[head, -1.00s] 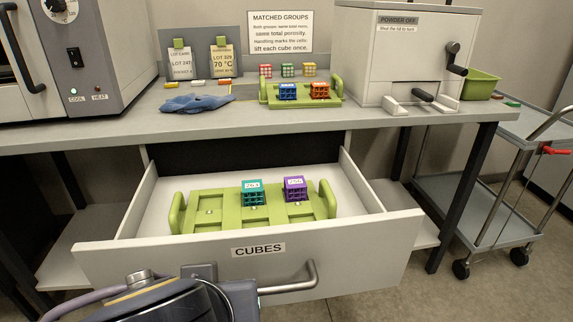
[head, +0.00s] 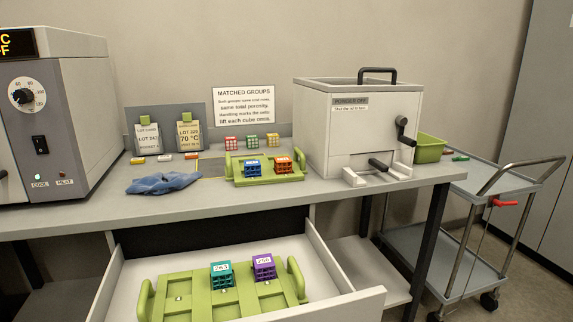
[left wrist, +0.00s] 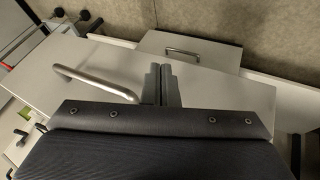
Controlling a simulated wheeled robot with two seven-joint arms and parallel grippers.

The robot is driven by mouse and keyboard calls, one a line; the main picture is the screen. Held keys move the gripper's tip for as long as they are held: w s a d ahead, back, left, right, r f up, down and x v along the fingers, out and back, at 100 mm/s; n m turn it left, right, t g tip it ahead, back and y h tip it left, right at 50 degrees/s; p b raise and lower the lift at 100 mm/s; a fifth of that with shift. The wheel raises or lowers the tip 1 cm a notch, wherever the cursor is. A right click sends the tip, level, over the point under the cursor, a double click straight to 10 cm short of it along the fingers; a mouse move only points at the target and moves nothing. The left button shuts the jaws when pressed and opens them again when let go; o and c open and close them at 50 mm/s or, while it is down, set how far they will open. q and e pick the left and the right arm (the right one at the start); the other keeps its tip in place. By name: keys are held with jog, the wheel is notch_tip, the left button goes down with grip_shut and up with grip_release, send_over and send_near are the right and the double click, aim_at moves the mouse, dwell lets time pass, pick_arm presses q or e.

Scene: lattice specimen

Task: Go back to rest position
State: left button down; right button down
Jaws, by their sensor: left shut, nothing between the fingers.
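My left gripper (left wrist: 160,84) shows in the left wrist view. Its fingers are together with nothing between them, beside a metal bar handle (left wrist: 95,82) on a pale panel; I cannot tell the exact gap. Neither gripper shows in the head view. The open drawer (head: 343,301) holds a green tray (head: 200,299) with a teal cube (head: 221,275) and a purple cube (head: 264,267) on it. The drawer's front is mostly cut off below the picture.
On the bench (head: 90,215) are a green rack (head: 238,180) with a blue cube (head: 252,168) and an orange cube (head: 283,165), a blue cloth (head: 163,183), a white box (head: 352,125) and an oven (head: 85,115). A trolley (head: 440,262) stands at the right.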

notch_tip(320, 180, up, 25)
jog(key=p, duration=2.3)
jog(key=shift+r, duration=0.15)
